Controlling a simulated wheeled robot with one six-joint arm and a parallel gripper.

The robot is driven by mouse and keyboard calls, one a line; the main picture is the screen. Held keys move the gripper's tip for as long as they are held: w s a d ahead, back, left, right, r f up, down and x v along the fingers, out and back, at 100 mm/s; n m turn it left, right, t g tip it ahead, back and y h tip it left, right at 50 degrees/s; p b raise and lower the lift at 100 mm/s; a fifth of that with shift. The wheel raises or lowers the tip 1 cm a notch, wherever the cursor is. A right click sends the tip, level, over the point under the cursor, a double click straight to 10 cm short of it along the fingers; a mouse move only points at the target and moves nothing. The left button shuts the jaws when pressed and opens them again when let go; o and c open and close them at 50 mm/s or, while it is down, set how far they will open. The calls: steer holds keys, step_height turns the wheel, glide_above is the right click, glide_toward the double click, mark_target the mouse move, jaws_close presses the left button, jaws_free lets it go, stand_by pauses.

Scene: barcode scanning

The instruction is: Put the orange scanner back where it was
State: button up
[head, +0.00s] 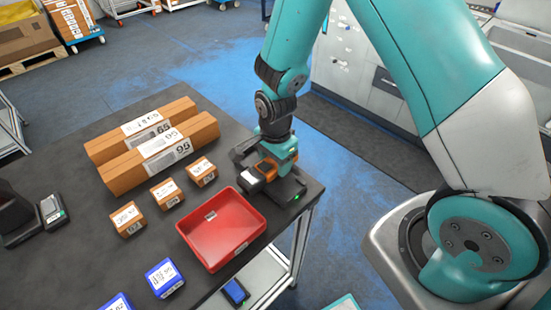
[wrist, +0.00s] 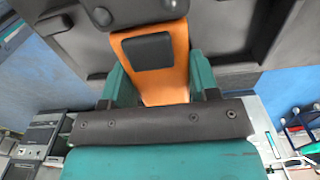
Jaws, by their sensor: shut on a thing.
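The orange scanner (head: 268,170) is in my gripper (head: 284,158) at the table's right corner. Its dark head with a white face points left and down in the head view. In the wrist view the scanner's orange body (wrist: 176,72) with a dark pad sits between the teal fingers of my gripper (wrist: 152,85). The scanner is at a black cradle (head: 288,190) with a small green light. I cannot tell whether the scanner touches the cradle or is just above it.
A red tray (head: 222,229) stands empty just left of the cradle. Small orange boxes (head: 165,194), blue boxes (head: 165,278) and long cartons (head: 160,158) lie farther left on the dark table (head: 85,255). The table's right edge is close to the cradle.

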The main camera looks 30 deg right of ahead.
steer(key=shift+f, duration=0.1)
steer(key=o, duration=0.8)
step_height(320, 180, up, 12)
steer(key=b, duration=0.2)
steer(key=s+a+r+n+y, duration=0.1)
steer(key=s+a+r+n, duration=0.1)
steer(key=s+r+n, duration=0.2)
steer(key=s+a+r+n+y, duration=0.1)
steer(key=s+r+n, duration=0.3)
steer(key=s+n, duration=0.5)
steer(key=s+a+r+n+y, duration=0.2)
steer(key=s+r+n, duration=0.3)
steer(key=n, duration=0.3)
steer(key=shift+s+a+r+n, duration=0.1)
steer(key=shift+s+a+n, duration=0.2)
steer(key=shift+s+a, duration=0.45)
steer(key=shift+w+a, duration=0.1)
